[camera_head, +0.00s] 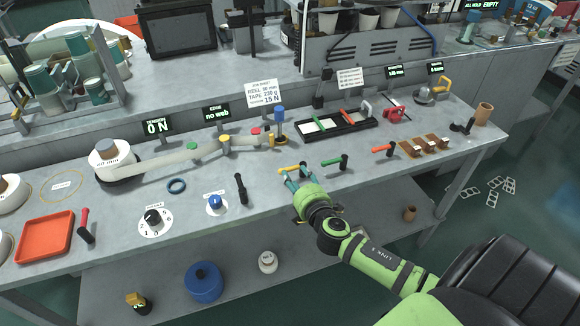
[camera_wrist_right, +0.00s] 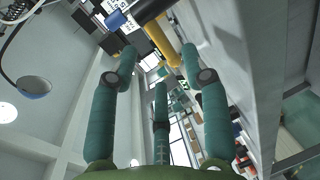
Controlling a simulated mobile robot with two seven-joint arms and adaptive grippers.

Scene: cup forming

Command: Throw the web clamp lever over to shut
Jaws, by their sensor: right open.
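A yellow lever bar (camera_head: 291,169), which I take to be the web clamp lever, lies at the front of the bench, just beyond my right gripper's fingertips. In the right wrist view the yellow bar (camera_wrist_right: 168,42) runs between the upper ends of the fingers, joined to or in front of a dark body with a blue end (camera_wrist_right: 117,19). My right gripper (camera_head: 296,181) is open, with its teal fingers spread around or just short of the bar; I cannot tell whether they touch it. The clamp's base is mostly hidden. My left gripper is not in view.
Green-handled (camera_head: 335,162) and orange-handled (camera_head: 383,150) tools lie to the right. A black upright handle (camera_head: 241,189) and a blue knob (camera_head: 215,203) are to the left.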

